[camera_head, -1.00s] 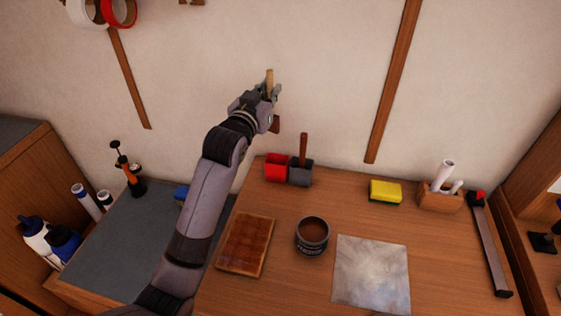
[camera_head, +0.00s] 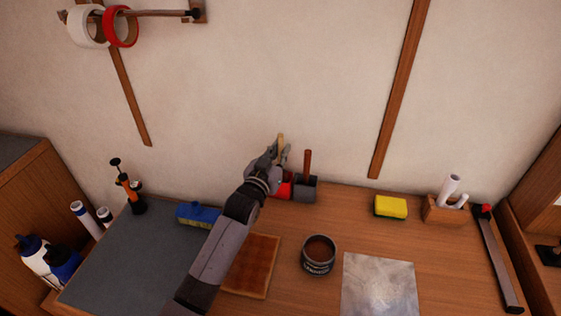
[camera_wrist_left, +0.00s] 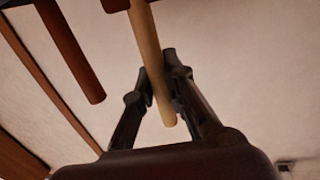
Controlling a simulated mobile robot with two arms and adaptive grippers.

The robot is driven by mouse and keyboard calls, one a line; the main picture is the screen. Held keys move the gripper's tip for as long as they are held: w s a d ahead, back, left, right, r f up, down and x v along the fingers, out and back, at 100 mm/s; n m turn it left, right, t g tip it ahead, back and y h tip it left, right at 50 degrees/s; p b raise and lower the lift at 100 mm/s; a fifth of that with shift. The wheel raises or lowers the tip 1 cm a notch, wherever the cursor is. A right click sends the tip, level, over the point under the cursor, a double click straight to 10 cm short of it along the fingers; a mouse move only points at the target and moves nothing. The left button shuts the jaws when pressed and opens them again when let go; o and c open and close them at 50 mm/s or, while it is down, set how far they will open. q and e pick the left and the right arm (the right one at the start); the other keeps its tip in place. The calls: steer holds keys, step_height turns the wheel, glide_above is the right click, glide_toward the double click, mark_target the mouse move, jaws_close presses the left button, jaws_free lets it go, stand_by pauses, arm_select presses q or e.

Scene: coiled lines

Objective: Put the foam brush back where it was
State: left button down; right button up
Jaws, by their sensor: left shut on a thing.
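The foam brush shows as a light wooden handle (camera_head: 281,141) upright in my left gripper (camera_head: 279,154). In the left wrist view the handle (camera_wrist_left: 149,62) runs between the two fingers (camera_wrist_left: 160,92), which are shut on it. The brush's lower end is hidden behind my gripper in the head view. A red cup (camera_head: 285,189) stands at the back of the wooden bench, just below my gripper and partly covered by it. I cannot tell whether the brush's end is inside this cup. My right gripper is not in view.
A grey cup (camera_head: 305,190) with a brown-handled tool (camera_head: 307,163) stands close right of the red cup. The wall is close behind.

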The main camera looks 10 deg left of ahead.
arm_select(q)
step_height(320, 180, down, 4)
steer(key=shift+f, duration=0.25)
steer(key=c, duration=1.6)
jaws_free()
steer(key=shift+c, duration=0.2)
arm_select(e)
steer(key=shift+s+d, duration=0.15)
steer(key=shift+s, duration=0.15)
arm_select(q)
steer(key=shift+s, duration=0.1)
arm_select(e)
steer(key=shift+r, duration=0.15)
arm_select(q)
steer(key=s+a+b, duration=0.1)
steer(key=s+a, duration=0.1)
steer(key=s, duration=0.9)
steer(key=shift+s+a, duration=0.15)
steer(key=shift+s, duration=0.2)
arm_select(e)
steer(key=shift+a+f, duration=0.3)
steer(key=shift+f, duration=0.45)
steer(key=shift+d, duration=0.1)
